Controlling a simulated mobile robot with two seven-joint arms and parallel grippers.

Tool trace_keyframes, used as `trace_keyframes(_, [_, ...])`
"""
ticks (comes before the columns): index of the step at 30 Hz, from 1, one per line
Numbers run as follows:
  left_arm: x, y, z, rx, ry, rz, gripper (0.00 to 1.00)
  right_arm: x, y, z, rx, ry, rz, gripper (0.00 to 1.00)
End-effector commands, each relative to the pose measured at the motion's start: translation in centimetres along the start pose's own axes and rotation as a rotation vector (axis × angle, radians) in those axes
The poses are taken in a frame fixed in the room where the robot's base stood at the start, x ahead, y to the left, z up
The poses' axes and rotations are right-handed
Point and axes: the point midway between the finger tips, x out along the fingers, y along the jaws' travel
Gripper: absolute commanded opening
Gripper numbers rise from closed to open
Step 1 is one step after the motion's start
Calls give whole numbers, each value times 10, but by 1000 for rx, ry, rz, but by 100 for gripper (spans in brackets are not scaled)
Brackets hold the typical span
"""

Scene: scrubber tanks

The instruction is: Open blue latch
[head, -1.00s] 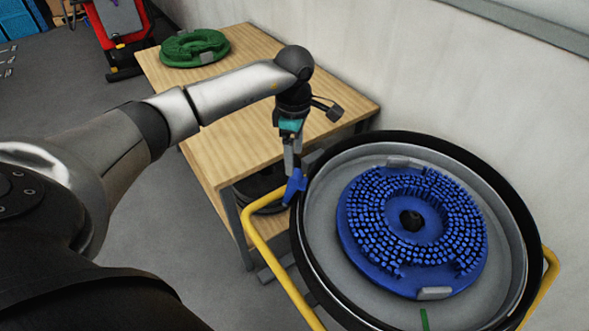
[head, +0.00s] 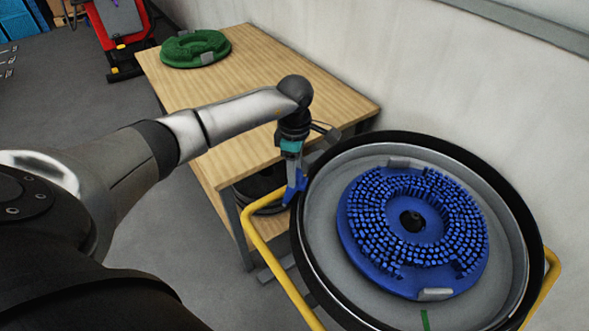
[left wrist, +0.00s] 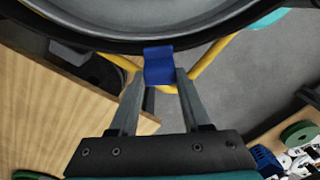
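The blue latch (head: 293,188) sits on the left rim of the round black-edged tank (head: 312,270). In the left wrist view the latch (left wrist: 159,66) stands at the tank's edge, between my fingertips. My left gripper (head: 294,180) points down at the latch from above. In the left wrist view its two grey fingers (left wrist: 160,76) lie on either side of the latch, very close to its sides. They look open around it; firm contact cannot be made out. My right gripper is in neither view.
The tank holds a blue brush disc (head: 365,262). A yellow tube frame (head: 265,250) runs around the tank's outside. A wooden table (head: 250,70) stands behind my left arm, with a green disc (head: 195,47) on it. A wall rises at the right.

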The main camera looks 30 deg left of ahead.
Motion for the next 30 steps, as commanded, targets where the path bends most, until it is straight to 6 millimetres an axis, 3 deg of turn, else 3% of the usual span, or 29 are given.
trace_keyframes(1, [0,0,0,0,0,0,40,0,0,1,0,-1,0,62])
trace_keyframes(12, [0,0,0,0,0,0,0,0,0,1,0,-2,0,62])
trace_keyframes(30, [-1,0,0,-1,1,0,0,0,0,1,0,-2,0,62])
